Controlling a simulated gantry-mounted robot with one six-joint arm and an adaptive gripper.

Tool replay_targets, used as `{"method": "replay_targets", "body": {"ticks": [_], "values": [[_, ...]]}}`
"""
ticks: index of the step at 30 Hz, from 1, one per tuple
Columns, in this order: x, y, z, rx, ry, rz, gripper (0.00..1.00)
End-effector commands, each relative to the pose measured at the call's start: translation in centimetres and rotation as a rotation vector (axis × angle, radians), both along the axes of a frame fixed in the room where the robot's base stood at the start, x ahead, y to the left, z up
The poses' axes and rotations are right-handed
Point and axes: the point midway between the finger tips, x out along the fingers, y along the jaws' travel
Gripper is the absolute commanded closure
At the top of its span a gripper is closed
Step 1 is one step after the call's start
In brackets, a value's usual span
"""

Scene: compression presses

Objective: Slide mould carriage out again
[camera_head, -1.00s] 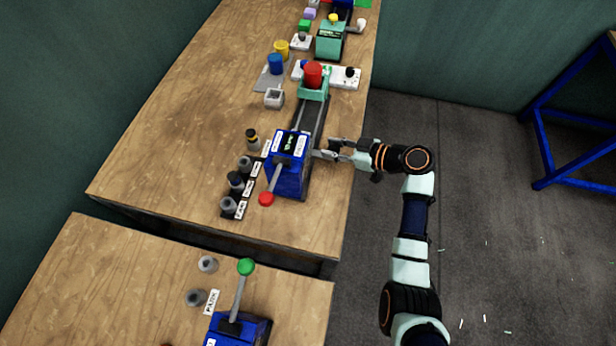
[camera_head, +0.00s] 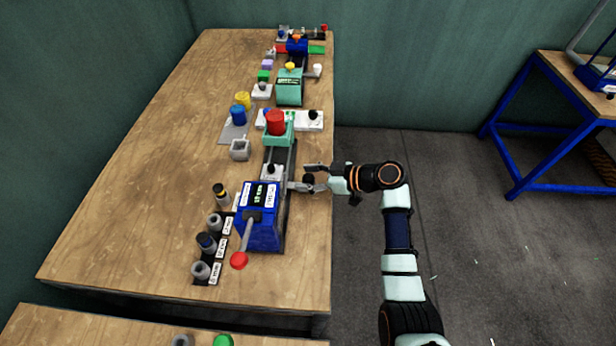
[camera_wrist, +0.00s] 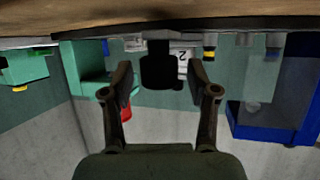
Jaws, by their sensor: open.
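The blue press (camera_head: 260,225) stands near the front of the bench, with a dark rail (camera_head: 280,157) running back from it. The mould carriage (camera_head: 271,173), a grey block with a dark top, sits on the rail just behind the press. A side handle (camera_head: 297,187) sticks out to the right with a black knob (camera_wrist: 160,70). In the wrist view my gripper (camera_wrist: 161,78) is open, one finger on each side of the knob. Any contact cannot be told.
Several small moulds (camera_head: 207,242) stand left of the press. The press's red-ended lever (camera_head: 239,260) points forward. The floor to the right is clear.

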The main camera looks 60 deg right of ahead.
Motion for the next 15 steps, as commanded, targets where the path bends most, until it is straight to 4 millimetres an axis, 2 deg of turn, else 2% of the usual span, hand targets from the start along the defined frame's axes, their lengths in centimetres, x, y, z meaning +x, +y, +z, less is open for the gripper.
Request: {"method": "replay_targets", "body": {"ticks": [5, 15], "values": [[-1.2, -0.3, 0.5, -0.001, -0.001, -0.002, 0.41], [-8.6, -1.6, 3.6, -0.002, 0.000, -0.005, 0.41]]}}
